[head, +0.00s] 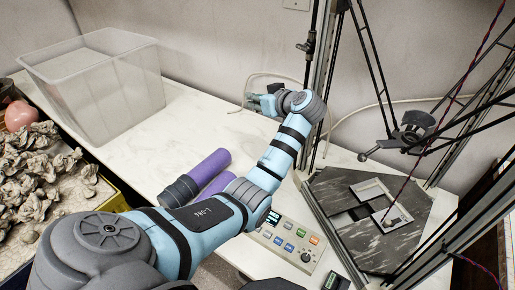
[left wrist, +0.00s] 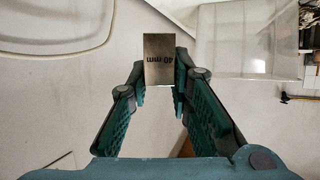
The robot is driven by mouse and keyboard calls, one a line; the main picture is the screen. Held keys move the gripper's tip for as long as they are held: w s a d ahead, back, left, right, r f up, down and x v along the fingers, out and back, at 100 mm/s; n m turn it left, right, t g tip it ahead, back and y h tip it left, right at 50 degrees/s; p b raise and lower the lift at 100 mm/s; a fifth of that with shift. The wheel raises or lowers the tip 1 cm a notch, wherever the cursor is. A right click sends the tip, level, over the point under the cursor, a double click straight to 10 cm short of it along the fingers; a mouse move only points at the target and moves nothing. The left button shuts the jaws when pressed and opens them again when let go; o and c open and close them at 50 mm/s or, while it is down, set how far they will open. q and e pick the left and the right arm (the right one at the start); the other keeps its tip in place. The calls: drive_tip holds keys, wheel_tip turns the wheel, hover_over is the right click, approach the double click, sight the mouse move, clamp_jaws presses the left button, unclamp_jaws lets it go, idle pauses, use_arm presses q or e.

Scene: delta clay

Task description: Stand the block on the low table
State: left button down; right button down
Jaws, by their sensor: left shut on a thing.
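A flat-sided metal block (left wrist: 158,58) marked "40 mm" is between the fingertips of my left gripper (left wrist: 163,78) in the left wrist view. The fingers are shut on its sides, and its far end stands out past them. In the head view my left gripper (head: 262,103) is raised near the back wall, beyond the white table top (head: 150,150) or over its rear part; I cannot tell which. The block is hard to make out there. I cannot tell from these views which surface is the low table. My right gripper is not in view.
A clear plastic bin (head: 100,85) stands at the back left. Purple cylinders (head: 208,168) lie mid-table near a control panel (head: 288,243). A delta machine with a dark stone plate (head: 345,215) stands at the right. Clay lumps (head: 45,165) fill a tray at the left.

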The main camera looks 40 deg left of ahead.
use_arm(q)
wheel_tip(320, 180, down, 17)
drive_tip(key=b, duration=0.6)
drive_tip(key=shift+r+b, duration=0.15)
drive_tip(key=shift+b, duration=0.15)
wheel_tip(320, 180, down, 5)
drive_tip(key=shift+s+f+b, duration=0.1)
drive_tip(key=shift+b, duration=1.15)
drive_tip(key=shift+f, duration=0.15)
drive_tip(key=c, duration=1.5)
unclamp_jaws()
drive_tip(key=shift+o, duration=0.2)
